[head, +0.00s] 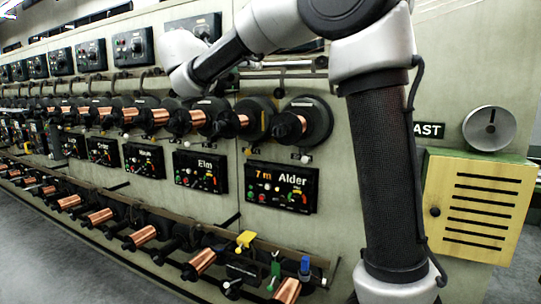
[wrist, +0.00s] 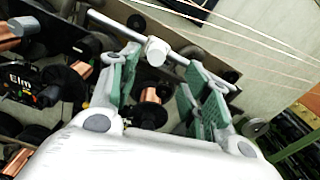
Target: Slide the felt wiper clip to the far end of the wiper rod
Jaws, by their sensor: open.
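In the wrist view, a pale wiper rod (wrist: 185,61) runs slantwise from upper left to lower right across my gripper's fingertips. A short, whitish cylindrical piece, which looks like the felt wiper clip (wrist: 157,50), sits around the rod. My gripper (wrist: 162,63) is open, with a green-padded finger on each side of the clip. Clear gaps show between the clip and both pads. In the head view my arm reaches left across the machine front. My fingers and the clip cannot be made out there.
Rows of copper spools (head: 145,236) line the machine front. Display panels, including Alder (head: 282,188) and Elm (head: 201,171), hang between them. A yellow slotted box (head: 477,212) stands at right. Copper wires (wrist: 250,35) cross behind the rod. Grey floor (head: 50,255) lies open at lower left.

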